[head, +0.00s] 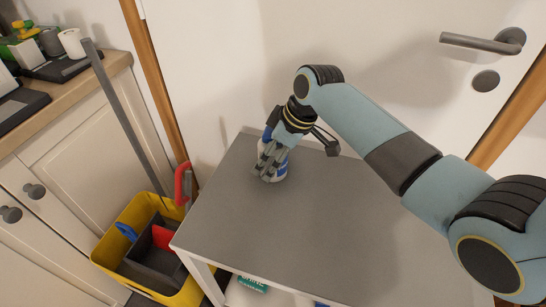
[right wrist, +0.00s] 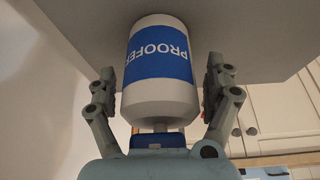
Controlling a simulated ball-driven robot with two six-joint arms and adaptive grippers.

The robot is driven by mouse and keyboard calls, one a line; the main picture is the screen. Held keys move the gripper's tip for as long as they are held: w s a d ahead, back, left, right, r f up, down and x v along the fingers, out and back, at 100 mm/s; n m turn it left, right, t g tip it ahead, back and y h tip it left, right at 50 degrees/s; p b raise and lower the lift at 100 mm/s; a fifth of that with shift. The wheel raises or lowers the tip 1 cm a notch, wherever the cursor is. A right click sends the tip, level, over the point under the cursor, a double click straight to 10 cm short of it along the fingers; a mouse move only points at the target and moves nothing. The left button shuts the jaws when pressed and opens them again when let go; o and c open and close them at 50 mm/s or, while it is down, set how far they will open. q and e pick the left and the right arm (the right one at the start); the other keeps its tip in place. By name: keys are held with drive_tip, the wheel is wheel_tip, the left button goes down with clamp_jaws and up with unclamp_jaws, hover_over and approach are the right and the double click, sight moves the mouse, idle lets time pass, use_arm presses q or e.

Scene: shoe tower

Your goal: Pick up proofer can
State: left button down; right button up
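The proofer can (head: 283,171) is white with a blue band and stands upright near the far left corner of the grey table top. In the right wrist view the can (right wrist: 160,97) fills the middle, with "PROOFER" partly readable on its band. My right gripper (head: 269,158) is down at the can and hides much of it in the head view. In the right wrist view its fingers (right wrist: 160,88) are open, one on each side of the can, with a narrow gap on both sides. My left gripper is not in view.
The grey table top (head: 290,235) is otherwise bare. A yellow mop bucket (head: 125,220) with a red-handled tool stands left of it. A counter (head: 75,83) holds several items at the far left. A white door with a handle (head: 485,42) is close behind.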

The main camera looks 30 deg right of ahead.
drive_tip(key=c, duration=1.3)
drive_tip(key=shift+o, duration=0.2)
drive_tip(key=shift+r, duration=0.15)
